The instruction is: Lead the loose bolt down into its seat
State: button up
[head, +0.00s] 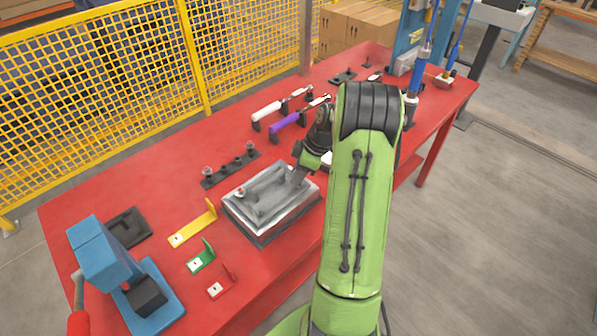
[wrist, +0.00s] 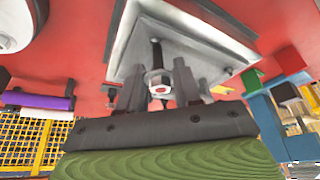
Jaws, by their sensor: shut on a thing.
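The metal compressor block (head: 272,197) sits as a stepped grey casting on the red table. In the wrist view its plate (wrist: 200,38) fills the upper middle. My gripper (wrist: 163,88) is shut on a loose bolt (wrist: 157,78) with a silver hex head and a red dot. Its dark shank points towards the plate; I cannot tell whether its tip enters a hole. In the head view my gripper (head: 301,172) is over the block's far right end, and my arm hides part of it. A second red-dotted bolt head (head: 239,192) shows at the block's left end.
A dark rack with several posts (head: 231,167) lies behind the block. Yellow (head: 192,228), green (head: 201,258) and red (head: 222,284) brackets lie at left, near a blue press (head: 103,256). Purple (head: 287,124) and white (head: 268,110) handled tools lie farther back.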

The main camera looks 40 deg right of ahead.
jog(key=shift+f+b, duration=1.2)
jog(key=shift+f, duration=0.2)
dwell(0.4)
jog(key=o, duration=1)
jog(key=shift+o, duration=0.2)
jog(key=shift+r, duration=0.1)
jog(key=p+v, duration=0.4)
jog(key=v, duration=1.1)
jog(key=shift+r, duration=0.35)
